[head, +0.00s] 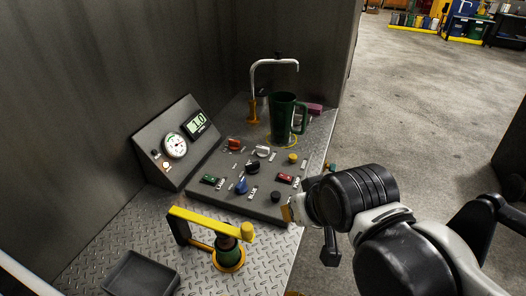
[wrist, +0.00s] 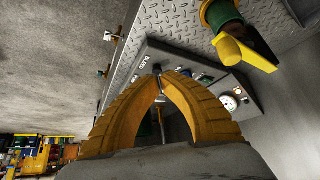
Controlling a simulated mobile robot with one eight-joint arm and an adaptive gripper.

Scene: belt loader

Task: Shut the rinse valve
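A sloped grey control panel (head: 225,193) on the bench carries several small coloured valves and knobs, including a blue knob (head: 241,187), a white handle (head: 262,151), an orange-red handle (head: 234,145) and black knobs (head: 276,196). Their labels are too small to read, so I cannot tell which is the rinse valve. A yellow lever (head: 210,222) on a green-and-yellow base stands in front of the panel. My gripper (head: 287,212) is at the panel's near right corner, close to the black knob. In the wrist view its orange fingers (wrist: 159,71) meet at the tips, with nothing visible held.
A gauge box (head: 172,145) with a dial and a display reading 1.0 stands behind left. A green mug (head: 283,117) stands at the back under a bent spout (head: 275,62). A grey tray (head: 139,275) lies front left. Dark walls enclose the bench; open floor lies right.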

